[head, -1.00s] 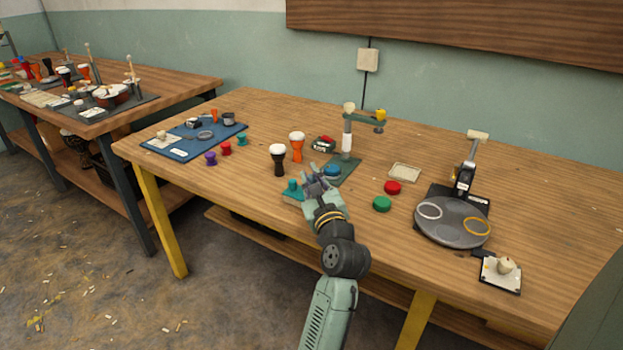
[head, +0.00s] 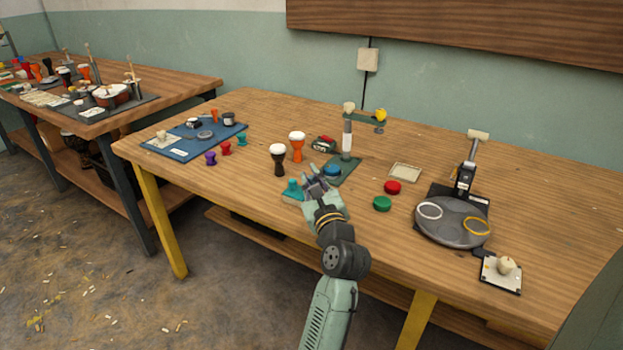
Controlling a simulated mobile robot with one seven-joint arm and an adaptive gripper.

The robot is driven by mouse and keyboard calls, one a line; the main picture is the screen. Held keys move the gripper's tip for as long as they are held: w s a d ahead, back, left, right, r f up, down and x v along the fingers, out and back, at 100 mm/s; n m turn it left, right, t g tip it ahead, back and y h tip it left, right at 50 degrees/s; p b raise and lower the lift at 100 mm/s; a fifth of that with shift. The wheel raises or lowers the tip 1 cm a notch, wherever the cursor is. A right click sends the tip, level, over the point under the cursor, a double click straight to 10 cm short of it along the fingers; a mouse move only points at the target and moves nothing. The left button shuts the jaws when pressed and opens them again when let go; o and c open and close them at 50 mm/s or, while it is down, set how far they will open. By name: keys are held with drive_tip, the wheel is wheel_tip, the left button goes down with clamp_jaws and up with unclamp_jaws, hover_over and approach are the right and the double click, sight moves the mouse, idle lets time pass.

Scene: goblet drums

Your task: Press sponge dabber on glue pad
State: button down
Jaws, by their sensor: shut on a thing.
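My gripper (head: 312,176) is over the front middle of the near table, seen from behind. A teal knobbed piece (head: 292,189) sits at its left side. It appears to be the thing in the jaws, but the fingers and arm hide the contact, and I cannot tell whether it is the sponge dabber. A cream knob-shaped piece (head: 506,265) stands on a white square plate (head: 490,279) at the front right; these may also be a dabber and pad.

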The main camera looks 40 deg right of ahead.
sight(312, 176)
drive_tip(key=shift+f, duration=0.5)
idle(0.7)
drive_tip(key=shift+r, duration=0.1)
wheel_tip(312, 176, up, 7)
drive_tip(key=p, duration=0.7)
drive_tip(key=shift+s, duration=0.15)
idle(0.7)
